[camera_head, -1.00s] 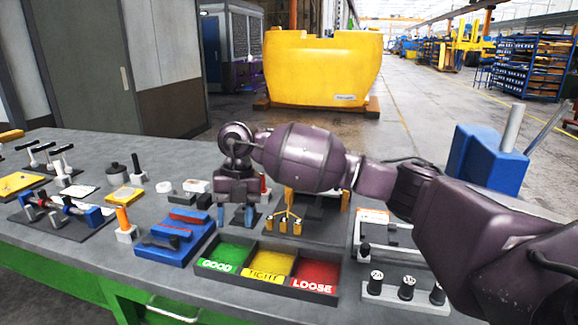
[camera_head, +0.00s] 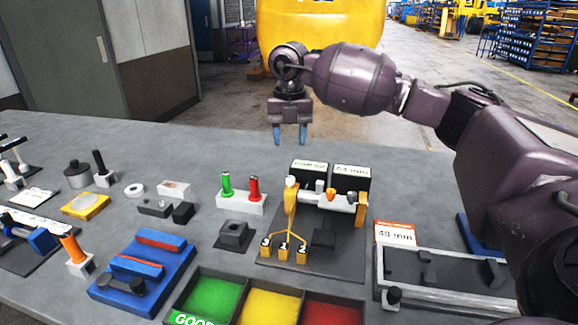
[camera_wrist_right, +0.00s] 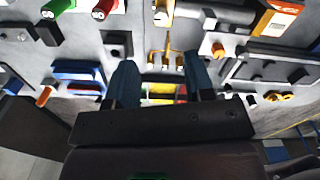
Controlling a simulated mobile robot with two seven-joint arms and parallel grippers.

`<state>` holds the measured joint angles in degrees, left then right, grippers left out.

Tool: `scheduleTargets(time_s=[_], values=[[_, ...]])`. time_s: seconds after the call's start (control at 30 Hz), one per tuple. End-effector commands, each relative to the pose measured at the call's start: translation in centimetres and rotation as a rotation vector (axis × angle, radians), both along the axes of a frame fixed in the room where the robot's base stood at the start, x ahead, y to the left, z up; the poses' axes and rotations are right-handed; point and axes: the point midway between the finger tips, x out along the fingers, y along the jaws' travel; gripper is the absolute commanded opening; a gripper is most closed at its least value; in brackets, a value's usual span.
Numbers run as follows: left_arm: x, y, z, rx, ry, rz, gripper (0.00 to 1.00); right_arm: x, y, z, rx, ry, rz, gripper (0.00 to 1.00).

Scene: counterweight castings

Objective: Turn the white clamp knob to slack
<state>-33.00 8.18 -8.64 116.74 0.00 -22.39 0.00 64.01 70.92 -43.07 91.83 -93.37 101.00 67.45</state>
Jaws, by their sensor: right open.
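The white clamp knob (camera_head: 291,181) sits at the left end of a fixture, on top of a yellow upright post (camera_head: 290,206). In the right wrist view a white round end (camera_wrist_right: 161,18) at the top middle looks like the same knob. My right gripper (camera_head: 289,134) points down with its two blue fingers apart and nothing between them. In the head view it appears above and beyond the knob, not touching it. The fingers also show in the wrist view (camera_wrist_right: 160,62). My left gripper is not in view.
The fixture also carries an orange knob (camera_head: 330,193) and a dark one, with black labelled blocks (camera_head: 350,178) behind. Left of it a white holder (camera_head: 242,204) bears green and red handles. A sorting tray (camera_head: 255,275) lies in front.

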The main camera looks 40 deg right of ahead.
Motion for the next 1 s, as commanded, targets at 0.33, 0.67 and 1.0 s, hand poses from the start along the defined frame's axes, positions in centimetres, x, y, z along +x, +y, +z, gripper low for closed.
scheduleTargets(time_s=[0.33,0.67,1.0], values=[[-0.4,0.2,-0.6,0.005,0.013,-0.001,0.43,-0.1,-0.2,-3.3,-0.001,0.003,-0.003,0.48],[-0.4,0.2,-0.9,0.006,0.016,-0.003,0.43,-0.1,-0.2,-8.7,-0.002,0.003,-0.003,0.48],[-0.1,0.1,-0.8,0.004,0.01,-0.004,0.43,0.0,-0.2,-10.7,-0.002,-0.001,-0.003,0.48]])
